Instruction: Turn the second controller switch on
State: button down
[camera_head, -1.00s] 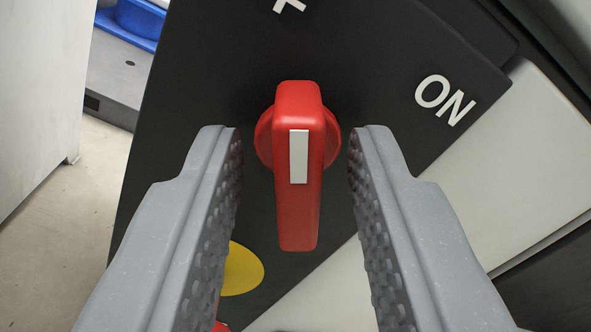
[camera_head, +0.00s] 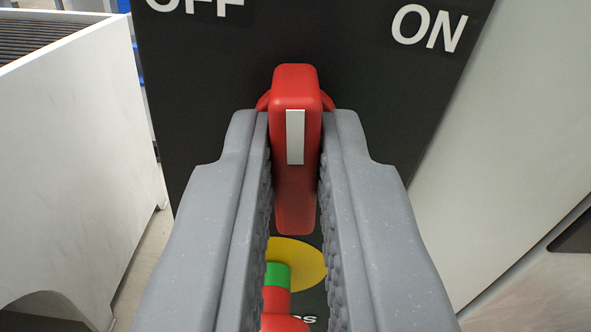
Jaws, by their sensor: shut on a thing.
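A red switch handle (camera_head: 296,90) with a white marker strip stands out from a black panel (camera_head: 330,35). The panel carries a partly cut-off white OFF label (camera_head: 200,4) at upper left and a white ON label (camera_head: 429,27) at upper right. My gripper (camera_head: 294,125) is shut on the handle, with one grey textured finger on each side. The handle lies in line with the fingers in the picture. The fingers hide parts of the handle's round red base.
Below the handle are a yellow disc (camera_head: 308,262) and a red part with a green band (camera_head: 278,275), partly hidden by my fingers. A white cabinet (camera_head: 80,150) stands at left. A pale panel (camera_head: 510,150) lies at right.

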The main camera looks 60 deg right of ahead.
jog(key=m+b, duration=0.1)
jog(key=m, duration=0.4)
jog(key=shift+d, duration=0.1)
jog(key=shift+s+d+m, duration=0.1)
jog(key=shift+m, duration=1.1)
jog(key=shift+r+b, duration=0.1)
jog(key=shift+b, duration=0.2)
jog(key=c, duration=1.5)
grip_release()
